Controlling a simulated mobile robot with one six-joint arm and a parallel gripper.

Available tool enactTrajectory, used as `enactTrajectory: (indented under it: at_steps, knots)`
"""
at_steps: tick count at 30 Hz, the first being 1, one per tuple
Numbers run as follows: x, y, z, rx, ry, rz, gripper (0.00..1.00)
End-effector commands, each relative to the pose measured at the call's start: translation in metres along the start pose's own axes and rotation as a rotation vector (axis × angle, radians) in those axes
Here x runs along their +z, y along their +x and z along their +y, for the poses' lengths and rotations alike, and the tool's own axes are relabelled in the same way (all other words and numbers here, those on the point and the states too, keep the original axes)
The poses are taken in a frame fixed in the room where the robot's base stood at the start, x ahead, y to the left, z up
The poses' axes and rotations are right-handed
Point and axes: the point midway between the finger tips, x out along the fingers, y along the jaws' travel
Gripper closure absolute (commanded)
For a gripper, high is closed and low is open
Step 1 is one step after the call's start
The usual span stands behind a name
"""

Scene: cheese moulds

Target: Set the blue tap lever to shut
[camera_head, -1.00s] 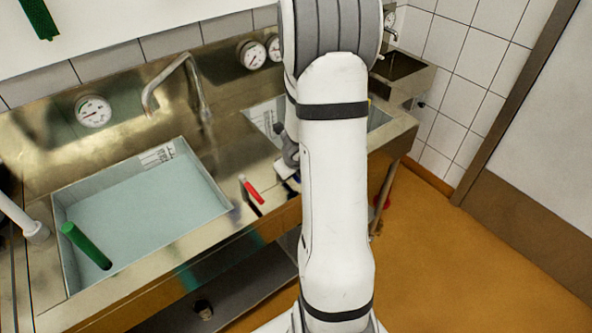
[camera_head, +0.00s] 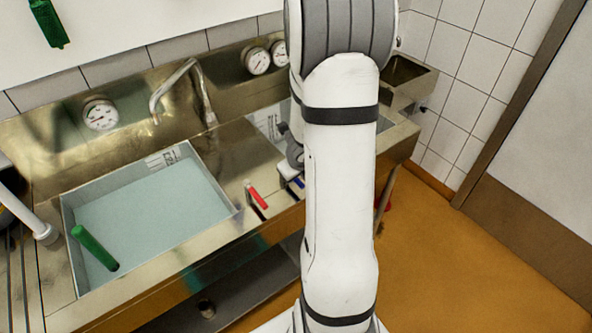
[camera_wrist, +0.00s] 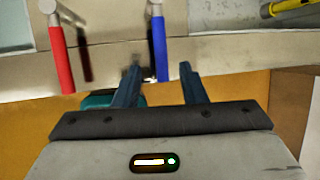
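The blue tap lever (camera_wrist: 159,45) shows in the wrist view, running from a pale metal pivot at the top down past the counter's front edge. My gripper (camera_wrist: 160,68) is open, one finger on each side of the lever's lower end; I cannot tell whether either finger touches it. In the head view only a bit of the blue lever (camera_head: 298,181) shows beside my arm, and my gripper is hidden there. A similar red lever (camera_wrist: 61,55) stands to the left in the wrist view; it also shows in the head view (camera_head: 257,198).
A basin of pale liquid (camera_head: 221,230) with a green-handled thing (camera_head: 95,248) in it lies left of the levers. A tap (camera_head: 182,88) and gauges (camera_head: 101,114) are behind. A yellow and grey tool (camera_wrist: 290,8) lies at the wrist view's top right. Orange floor is clear at right.

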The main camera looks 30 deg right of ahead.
Motion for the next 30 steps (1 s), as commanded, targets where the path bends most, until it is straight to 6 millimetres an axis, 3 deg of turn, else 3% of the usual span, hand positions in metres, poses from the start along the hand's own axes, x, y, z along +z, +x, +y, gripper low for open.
enactTrajectory:
  at_steps: [1,6,24,27,30]
  knots:
    - [0.003,-0.015,-0.002,-0.001,0.0,-0.002,0.62]
    - [0.002,-0.033,-0.001,0.0,-0.001,-0.002,0.62]
    - [0.002,-0.035,0.001,0.002,-0.014,-0.006,0.62]
    - [0.011,-0.043,0.011,0.021,-0.12,-0.039,0.62]
    - [0.029,-0.062,0.036,0.063,-0.38,-0.111,0.62]
